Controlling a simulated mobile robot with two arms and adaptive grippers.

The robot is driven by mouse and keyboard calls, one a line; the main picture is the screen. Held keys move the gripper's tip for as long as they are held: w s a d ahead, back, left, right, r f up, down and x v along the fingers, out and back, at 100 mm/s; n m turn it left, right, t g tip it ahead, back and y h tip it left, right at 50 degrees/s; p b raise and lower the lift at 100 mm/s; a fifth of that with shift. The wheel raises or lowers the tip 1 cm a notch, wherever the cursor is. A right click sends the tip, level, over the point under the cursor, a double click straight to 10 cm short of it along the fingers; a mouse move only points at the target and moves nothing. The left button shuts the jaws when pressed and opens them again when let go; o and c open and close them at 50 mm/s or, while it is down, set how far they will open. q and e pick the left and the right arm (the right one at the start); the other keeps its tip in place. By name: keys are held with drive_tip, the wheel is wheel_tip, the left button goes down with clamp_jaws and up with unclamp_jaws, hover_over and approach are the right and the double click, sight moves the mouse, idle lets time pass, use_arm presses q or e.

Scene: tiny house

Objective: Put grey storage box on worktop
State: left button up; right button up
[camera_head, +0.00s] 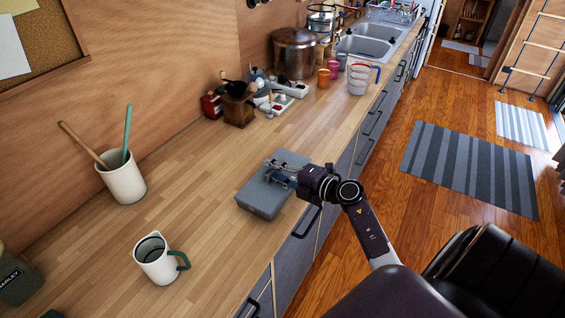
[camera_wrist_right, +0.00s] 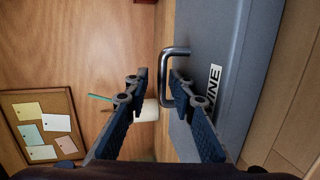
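The grey storage box (camera_head: 262,199) lies flat on the wooden worktop (camera_head: 215,215), close to its front edge. My right gripper (camera_head: 283,171) is at the top of the box and hides part of it. In the wrist view the box (camera_wrist_right: 232,60) fills the right side, with a metal handle (camera_wrist_right: 165,62) and partly visible white lettering. The fingers of my right gripper (camera_wrist_right: 158,82) are apart there, with the handle's bar between their tips; I see no clear grip on it. My left gripper is not in view.
A white mug (camera_head: 155,260) with a green handle and a utensil pot (camera_head: 122,178) stand left of the box. Worktop around the box is clear.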

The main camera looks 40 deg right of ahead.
drive_tip(key=b+v, duration=0.2)
drive_tip(key=v, duration=1)
